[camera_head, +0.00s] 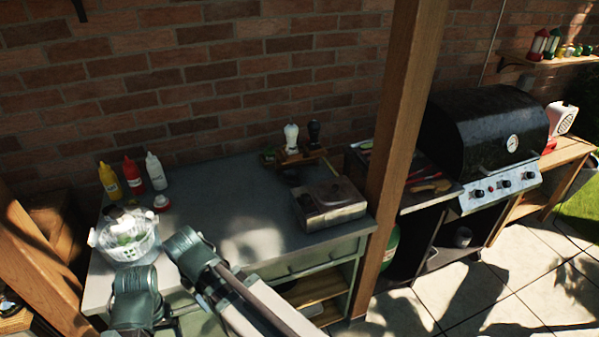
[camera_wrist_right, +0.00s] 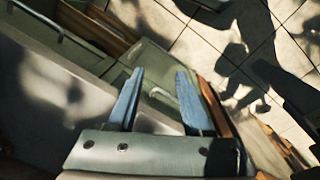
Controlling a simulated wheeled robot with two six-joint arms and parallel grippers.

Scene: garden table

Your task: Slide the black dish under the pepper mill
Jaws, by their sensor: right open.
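A dark mill (camera_head: 314,134) and a white mill (camera_head: 291,138) stand upright on a small wooden rack (camera_head: 268,159) near the brick wall in the head view. I cannot tell for sure which is the pepper mill; the dark one looks the likelier. A small black dish (camera_head: 291,176) sits on the counter just in front of the rack, partly in shadow. My right gripper (camera_wrist_right: 158,98) is open and empty in the right wrist view, above the counter's front edge and far from the dish. My left gripper is out of view.
A metal box (camera_head: 328,204) stands right of the dish. A white basket (camera_head: 126,236) and sauce bottles (camera_head: 132,174) are at the left. A wooden post (camera_head: 404,110) rises before the grill (camera_head: 490,135). The middle of the counter (camera_head: 225,205) is clear.

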